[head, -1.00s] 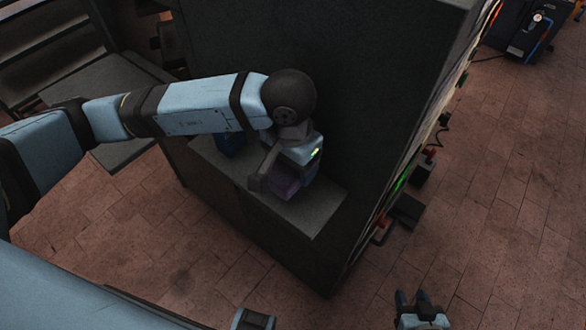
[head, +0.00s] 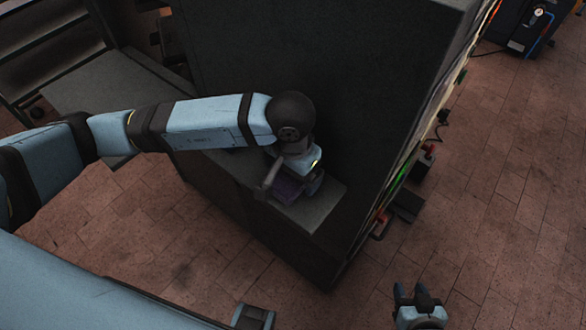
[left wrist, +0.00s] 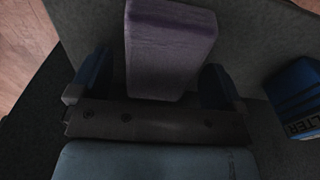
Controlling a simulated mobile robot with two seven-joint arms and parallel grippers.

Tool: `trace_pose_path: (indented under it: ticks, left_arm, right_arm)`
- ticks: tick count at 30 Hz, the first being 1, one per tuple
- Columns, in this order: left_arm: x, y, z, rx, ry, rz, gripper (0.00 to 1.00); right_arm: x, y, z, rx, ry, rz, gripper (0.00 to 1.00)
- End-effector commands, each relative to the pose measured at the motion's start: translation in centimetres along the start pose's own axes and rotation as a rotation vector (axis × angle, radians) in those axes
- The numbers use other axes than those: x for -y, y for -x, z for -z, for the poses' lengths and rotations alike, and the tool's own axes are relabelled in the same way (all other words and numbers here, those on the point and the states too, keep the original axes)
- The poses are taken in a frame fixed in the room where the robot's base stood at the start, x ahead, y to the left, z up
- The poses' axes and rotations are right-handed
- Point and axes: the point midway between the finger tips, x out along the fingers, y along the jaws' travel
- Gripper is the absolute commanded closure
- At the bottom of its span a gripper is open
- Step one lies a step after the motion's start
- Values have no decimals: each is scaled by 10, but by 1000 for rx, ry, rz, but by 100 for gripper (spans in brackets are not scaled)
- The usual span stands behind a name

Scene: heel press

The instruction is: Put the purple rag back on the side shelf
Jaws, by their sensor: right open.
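The purple rag (left wrist: 170,45) looks like a folded block on the grey side shelf (head: 318,210) in the left wrist view. It is partly covered by my left gripper in the head view (head: 287,192). My left gripper (left wrist: 156,68) has its two dark blue fingers spread, one on each side of the rag. A gap shows at the left finger; contact at the right finger cannot be told. My right gripper (head: 420,293) is open and empty over the floor at the bottom of the head view.
A blue box with lettering (left wrist: 296,95) stands on the shelf to the right in the left wrist view. The tall dark cabinet wall (head: 350,100) rises behind the shelf. Red and green fittings (head: 402,172) line its right side. A grey table (head: 105,85) stands at the left.

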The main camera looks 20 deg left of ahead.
Motion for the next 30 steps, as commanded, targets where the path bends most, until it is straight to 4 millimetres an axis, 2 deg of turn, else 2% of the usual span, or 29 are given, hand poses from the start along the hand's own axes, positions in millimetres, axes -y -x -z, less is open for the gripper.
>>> trace_pose_path:
  ticks: [10,24,30]
  left_arm:
    - [0,9,1,-4,0,0,5]
    - [0,102,1,-5,-2,1,5]
    - [0,121,0,-1,0,0,5]
  right_arm:
    - [0,1,1,1,0,-1,57]
    - [-1,-9,-14,1,0,-2,57]
    - [-1,-10,-16,1,0,-2,57]
